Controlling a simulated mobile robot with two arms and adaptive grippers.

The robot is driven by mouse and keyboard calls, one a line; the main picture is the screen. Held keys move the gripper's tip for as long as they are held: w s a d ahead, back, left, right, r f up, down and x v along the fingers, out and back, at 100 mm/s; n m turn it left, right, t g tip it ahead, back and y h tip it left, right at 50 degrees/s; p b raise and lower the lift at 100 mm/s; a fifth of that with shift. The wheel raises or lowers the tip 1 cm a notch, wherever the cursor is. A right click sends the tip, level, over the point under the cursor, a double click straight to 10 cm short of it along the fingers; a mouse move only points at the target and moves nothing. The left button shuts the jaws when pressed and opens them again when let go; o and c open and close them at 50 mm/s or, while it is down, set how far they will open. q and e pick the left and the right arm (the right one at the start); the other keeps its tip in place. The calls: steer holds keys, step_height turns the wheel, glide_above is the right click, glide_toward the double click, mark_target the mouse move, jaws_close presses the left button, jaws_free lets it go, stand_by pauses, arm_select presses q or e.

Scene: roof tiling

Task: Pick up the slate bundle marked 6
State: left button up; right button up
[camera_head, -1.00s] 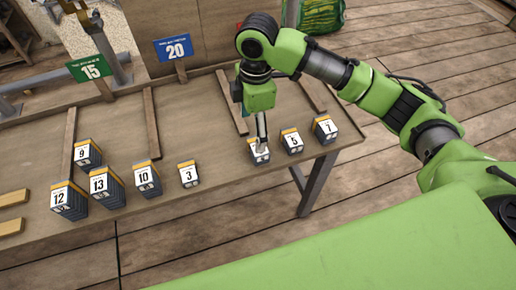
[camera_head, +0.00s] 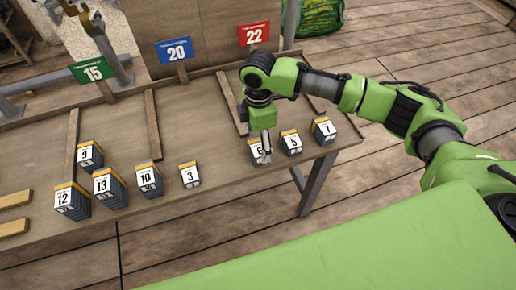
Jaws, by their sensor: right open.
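The slate bundle marked 6 (camera_head: 254,156) stands near the front edge of the table, left of the bundle marked 5 (camera_head: 291,142). Its label is partly hidden by my right gripper (camera_head: 265,158). My right gripper points down at the bundle, in front of its right half as seen here, with its jaws open. I cannot tell whether the fingers touch the bundle. The bundle appears to rest on the table. My left gripper is not clearly in view.
Bundle 7 (camera_head: 324,130) stands right of 5. Bundle 3 (camera_head: 189,175) is to the left, then 10 (camera_head: 150,180), 13 (camera_head: 108,187), 12 (camera_head: 71,200) and 9 (camera_head: 89,154). Wooden strips divide the table (camera_head: 205,125). Signs 15 (camera_head: 92,71), 20 (camera_head: 175,50) and 22 (camera_head: 254,34) stand behind.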

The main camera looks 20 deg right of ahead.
mark_target(258, 146)
steer(key=shift+f, duration=1.6)
steer(key=shift+a, duration=0.1)
steer(key=c, duration=1.4)
steer(key=shift+w+r, duration=0.1)
